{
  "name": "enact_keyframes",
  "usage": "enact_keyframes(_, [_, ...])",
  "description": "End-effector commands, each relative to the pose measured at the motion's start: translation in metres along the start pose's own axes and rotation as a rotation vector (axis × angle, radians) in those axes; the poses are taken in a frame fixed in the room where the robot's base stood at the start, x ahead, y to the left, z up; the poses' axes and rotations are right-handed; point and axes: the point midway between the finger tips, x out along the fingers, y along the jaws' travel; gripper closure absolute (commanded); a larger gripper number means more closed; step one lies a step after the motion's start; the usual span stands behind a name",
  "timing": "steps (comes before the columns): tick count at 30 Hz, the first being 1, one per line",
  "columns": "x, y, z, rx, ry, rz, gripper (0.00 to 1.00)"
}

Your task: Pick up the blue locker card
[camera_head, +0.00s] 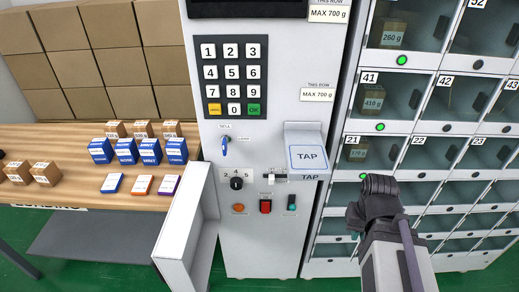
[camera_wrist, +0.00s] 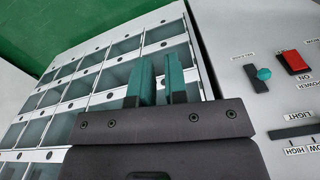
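The blue locker card (camera_head: 112,183) lies flat on the wooden table, the leftmost of three small cards in a row near its front edge. An orange card (camera_head: 141,185) and a purple card (camera_head: 168,186) lie to its right. My gripper (camera_head: 378,190) is far to the right of the cards, in front of the lockers. In the wrist view my gripper (camera_wrist: 160,78) shows two teal fingers with a narrow empty gap between them. The cards are not in the wrist view.
Blue boxes (camera_head: 127,151) and brown boxes (camera_head: 46,173) stand behind and left of the cards on the table (camera_head: 80,198). The vending panel (camera_head: 260,200) with its projecting white door (camera_head: 185,235) stands between the table and my gripper. Lockers (camera_head: 400,158) fill the right.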

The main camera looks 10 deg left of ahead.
Motion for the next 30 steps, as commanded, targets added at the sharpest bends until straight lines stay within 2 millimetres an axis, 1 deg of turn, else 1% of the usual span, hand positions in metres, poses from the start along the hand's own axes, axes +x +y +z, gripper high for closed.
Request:
enact_keyframes(1, [0.0000, 0.0000, 0.0000, 0.000, 0.000, 0.000, 0.82])
enact_keyframes(2, [0.0000, 0.0000, 0.0000, 0.000, 0.000, 0.000, 0.79])
enact_keyframes(26, [0.0000, 0.0000, 0.0000, 0.000, 0.000, 0.000, 0.02])
enact_keyframes(27, [0.0000, 0.0000, 0.0000, 0.000, 0.000, 0.000, 0.00])
enact_keyframes(30, [0.0000, 0.0000, 0.0000, 0.000, 0.000, 0.000, 0.00])
